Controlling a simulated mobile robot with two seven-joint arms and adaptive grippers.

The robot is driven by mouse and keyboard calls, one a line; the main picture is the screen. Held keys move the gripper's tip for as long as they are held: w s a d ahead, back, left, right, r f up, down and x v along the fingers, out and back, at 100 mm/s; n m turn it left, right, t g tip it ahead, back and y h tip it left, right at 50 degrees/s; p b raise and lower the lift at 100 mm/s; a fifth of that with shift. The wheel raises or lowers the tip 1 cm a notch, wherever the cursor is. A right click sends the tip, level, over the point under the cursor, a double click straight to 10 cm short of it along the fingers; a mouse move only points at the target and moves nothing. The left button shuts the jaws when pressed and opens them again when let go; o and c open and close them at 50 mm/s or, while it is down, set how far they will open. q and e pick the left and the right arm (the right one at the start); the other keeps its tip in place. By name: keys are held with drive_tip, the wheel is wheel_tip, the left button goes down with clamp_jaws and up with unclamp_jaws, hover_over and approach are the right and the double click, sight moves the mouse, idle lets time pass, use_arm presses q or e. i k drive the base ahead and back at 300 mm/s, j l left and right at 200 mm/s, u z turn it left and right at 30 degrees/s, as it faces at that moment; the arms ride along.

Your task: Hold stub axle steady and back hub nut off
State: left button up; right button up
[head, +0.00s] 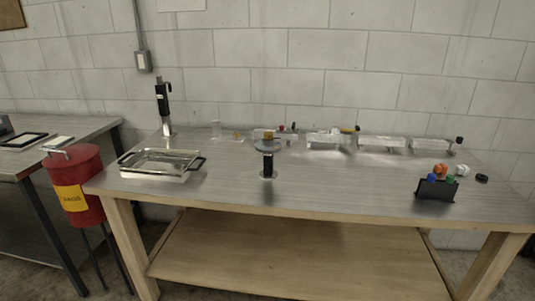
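A stub axle assembly appears to stand upright near the middle of the metal-topped workbench (215,192). It has a black post (268,165) on a small light base, with a grey disc-like hub (267,145) above it. A small brownish piece (268,135) sits on top and may be the hub nut; it is too small to tell. Neither of my grippers shows in the head view, and nothing touches the assembly.
Clear bins (382,143) line the back. A black holder (436,190) with coloured items stands right. A red bin (76,180) is left. The front middle is clear.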

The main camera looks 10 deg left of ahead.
sight(268, 135)
drive_tip(key=i+j, duration=0.25)
drive_tip(key=i, duration=0.25)
drive_tip(key=i+j, duration=0.2)
drive_tip(key=i, duration=0.3)
drive_tip(key=i+j, duration=0.25)
drive_tip(key=i, duration=0.2)
